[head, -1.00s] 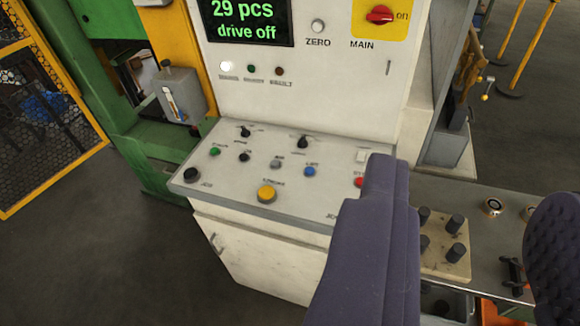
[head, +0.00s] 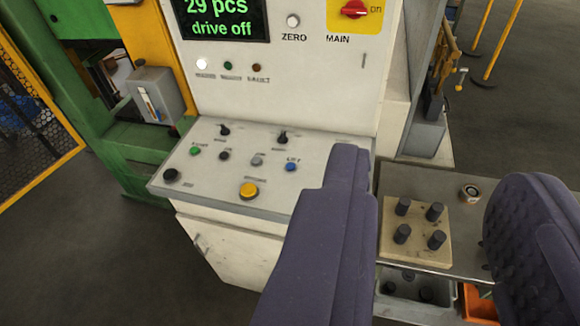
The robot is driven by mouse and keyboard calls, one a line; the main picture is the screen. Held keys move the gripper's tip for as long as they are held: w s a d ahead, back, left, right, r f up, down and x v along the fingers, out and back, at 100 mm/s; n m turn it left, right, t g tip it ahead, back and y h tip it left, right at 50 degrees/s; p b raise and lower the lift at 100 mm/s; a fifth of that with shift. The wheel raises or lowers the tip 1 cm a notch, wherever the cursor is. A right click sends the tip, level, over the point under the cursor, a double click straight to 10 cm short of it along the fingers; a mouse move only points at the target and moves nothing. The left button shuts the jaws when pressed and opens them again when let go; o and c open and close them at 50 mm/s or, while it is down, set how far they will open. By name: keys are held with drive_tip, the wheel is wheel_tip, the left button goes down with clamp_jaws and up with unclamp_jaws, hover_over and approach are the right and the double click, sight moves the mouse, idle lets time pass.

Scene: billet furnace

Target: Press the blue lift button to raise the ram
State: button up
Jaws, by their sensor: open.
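The blue lift button (head: 291,167) is on the sloped control panel (head: 225,195), with a small label above it. It is in plain view, just left of my gripper's left finger in the picture. My gripper (head: 430,200) is open and empty, with its two dark purple fingers wide apart. The left finger covers the right end of the panel. The ram is not identifiable in view.
The panel also has a yellow button (head: 249,190), a green button (head: 195,151), black buttons and two selector knobs. A display (head: 222,20) reads "29 pcs, drive off". A red main switch (head: 354,9) is above. A steel table (head: 468,235) with a pegged block (head: 415,250) stands at right.

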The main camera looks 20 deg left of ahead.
clamp_jaws()
idle(1.5)
